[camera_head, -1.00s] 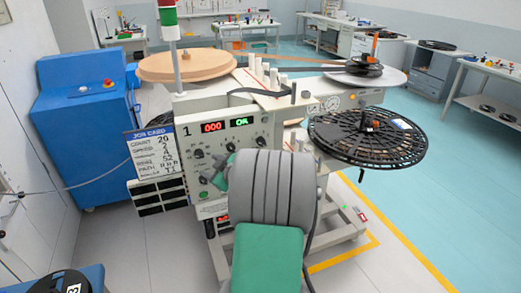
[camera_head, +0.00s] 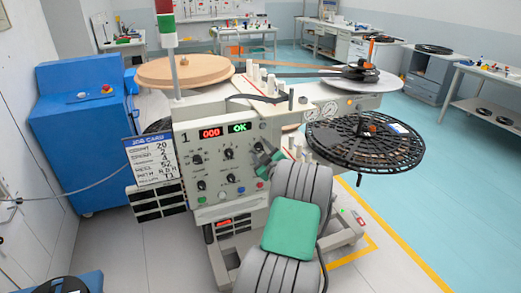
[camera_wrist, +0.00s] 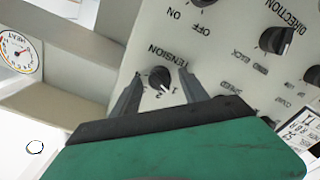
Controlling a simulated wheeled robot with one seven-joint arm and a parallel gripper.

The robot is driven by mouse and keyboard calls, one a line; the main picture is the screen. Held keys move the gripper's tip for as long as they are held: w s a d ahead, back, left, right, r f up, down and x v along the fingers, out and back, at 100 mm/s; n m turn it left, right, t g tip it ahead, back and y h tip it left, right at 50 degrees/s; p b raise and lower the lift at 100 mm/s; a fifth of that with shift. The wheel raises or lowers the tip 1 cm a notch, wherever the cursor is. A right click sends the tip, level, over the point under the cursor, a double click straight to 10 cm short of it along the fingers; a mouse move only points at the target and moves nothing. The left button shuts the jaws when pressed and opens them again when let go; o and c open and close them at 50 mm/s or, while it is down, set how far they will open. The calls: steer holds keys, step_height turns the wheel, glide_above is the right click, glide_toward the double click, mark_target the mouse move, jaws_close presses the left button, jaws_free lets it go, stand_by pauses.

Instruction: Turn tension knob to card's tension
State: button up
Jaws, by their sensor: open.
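The tension knob (camera_wrist: 159,77) is a small black dial under the word TENSION on the machine's panel in the wrist view. My gripper (camera_wrist: 160,75) is open, with one finger on each side of the knob and a gap to it. Whether the tips reach the knob's depth is unclear. The numbers by the dial are partly readable, and its exact setting is not clear. In the head view my gripper (camera_head: 264,152) is at the panel's right side and hides this knob. The job card (camera_head: 156,160) hangs left of the panel; its tension figure is too small to read surely.
The panel (camera_head: 212,158) carries several other knobs and buttons, with displays reading 000 and OK. A direction knob (camera_wrist: 276,40) is nearby in the wrist view. A black reel (camera_head: 365,145) sticks out right of my gripper. A blue cabinet (camera_head: 85,130) stands at left.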

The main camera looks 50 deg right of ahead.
steer(key=shift+c, duration=0.3)
jaws_close()
